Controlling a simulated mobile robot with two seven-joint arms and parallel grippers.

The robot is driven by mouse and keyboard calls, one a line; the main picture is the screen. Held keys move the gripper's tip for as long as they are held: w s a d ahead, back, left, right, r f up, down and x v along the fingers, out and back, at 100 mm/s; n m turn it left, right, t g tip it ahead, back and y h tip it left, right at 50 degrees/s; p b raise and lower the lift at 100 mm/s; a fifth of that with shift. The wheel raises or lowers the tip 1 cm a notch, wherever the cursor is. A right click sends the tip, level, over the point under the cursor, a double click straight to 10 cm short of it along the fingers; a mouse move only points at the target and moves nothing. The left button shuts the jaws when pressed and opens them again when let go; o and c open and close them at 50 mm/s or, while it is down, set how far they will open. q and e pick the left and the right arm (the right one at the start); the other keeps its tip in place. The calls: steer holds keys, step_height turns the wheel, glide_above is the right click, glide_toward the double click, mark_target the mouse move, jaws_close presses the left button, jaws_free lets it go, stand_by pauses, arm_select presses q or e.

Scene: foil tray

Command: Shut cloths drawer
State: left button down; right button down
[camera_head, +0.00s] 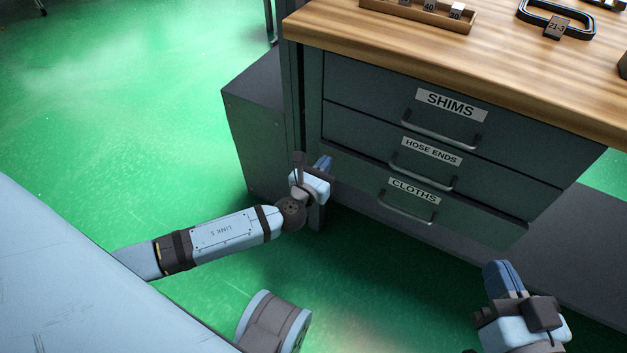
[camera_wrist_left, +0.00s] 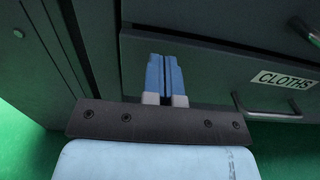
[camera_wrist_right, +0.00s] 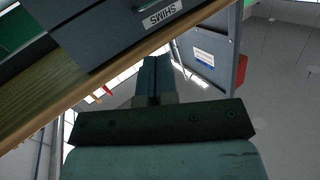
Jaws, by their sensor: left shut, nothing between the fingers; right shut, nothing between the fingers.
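The cloths drawer (camera_head: 465,222) is the bottom dark grey drawer of the bench, with a CLOTHS label and a bar handle (camera_head: 405,212). Its front looks about flush with the drawers above; I cannot tell whether a small gap is left. In the left wrist view, the drawer front (camera_wrist_left: 215,88) lies beyond my fingers, left of its label. My left gripper (camera_head: 323,163) is shut and empty at the front's left end; contact is unclear. It also shows in the left wrist view (camera_wrist_left: 164,75). My right gripper (camera_head: 502,277) is shut, empty and pointing up, apart from the drawers.
The shims drawer (camera_head: 370,88) and hose ends drawer (camera_head: 370,135) sit above, both looking shut. The wooden worktop (camera_head: 345,30) overhangs them and carries a wooden tray (camera_head: 420,16) and a black handle-shaped part (camera_head: 580,33). Green floor (camera_head: 120,110) is open at left.

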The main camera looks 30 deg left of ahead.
arm_select(q)
steer(key=w, duration=0.2)
steer(key=shift+w+b, duration=0.3)
steer(key=shift+w, duration=0.15)
arm_select(e)
steer(key=shift+w+d+r+n, duration=0.1)
steer(key=shift+w+d+n, duration=0.1)
steer(key=shift+w+n, duration=0.1)
